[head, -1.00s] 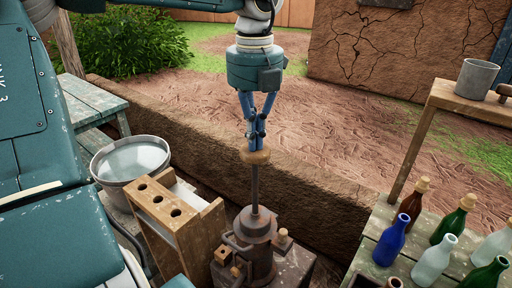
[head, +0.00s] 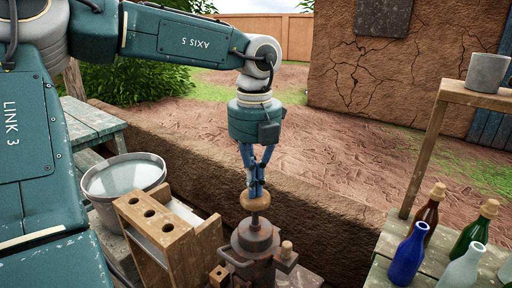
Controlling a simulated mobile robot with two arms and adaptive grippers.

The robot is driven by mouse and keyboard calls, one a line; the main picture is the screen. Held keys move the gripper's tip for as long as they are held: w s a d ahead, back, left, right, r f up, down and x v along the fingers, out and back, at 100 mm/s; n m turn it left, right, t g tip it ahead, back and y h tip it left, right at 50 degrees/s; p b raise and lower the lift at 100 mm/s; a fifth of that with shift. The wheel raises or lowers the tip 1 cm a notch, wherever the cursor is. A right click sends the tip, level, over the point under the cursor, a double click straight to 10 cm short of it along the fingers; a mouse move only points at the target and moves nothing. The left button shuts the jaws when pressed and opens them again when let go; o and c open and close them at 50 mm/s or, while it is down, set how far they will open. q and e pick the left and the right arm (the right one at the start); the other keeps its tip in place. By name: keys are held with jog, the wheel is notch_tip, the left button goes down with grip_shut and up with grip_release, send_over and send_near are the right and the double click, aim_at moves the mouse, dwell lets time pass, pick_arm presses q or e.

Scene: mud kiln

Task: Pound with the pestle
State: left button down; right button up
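The pestle (head: 254,202) has a round wooden knob on a thin dark metal rod and stands upright. Its rod goes down into a rusty metal mortar (head: 255,238) at the lower middle, and only a short piece of rod shows above the rim. My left gripper (head: 255,189) points straight down from above, with its blue fingers closed together on the top of the knob. The pestle's lower end is hidden inside the mortar. My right gripper is not in view.
A wooden rack with holes (head: 150,213) and a metal bucket (head: 125,178) stand to the left. Several bottles, including a blue one (head: 408,258), stand on a table at the right. A grey cup (head: 487,72) sits on a wooden stand. A low mud wall runs behind.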

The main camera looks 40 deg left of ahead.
pick_arm(q)
notch_tip(320, 180, down, 3)
jog(key=shift+r+b, duration=0.1)
jog(key=shift+b, duration=0.7)
jog(key=shift+d+r, duration=0.1)
notch_tip(320, 180, up, 19)
jog(key=p, duration=1.5)
jog(key=shift+r, duration=0.2)
jog(key=shift+w, duration=0.1)
notch_tip(320, 180, up, 5)
jog(key=p, duration=0.4)
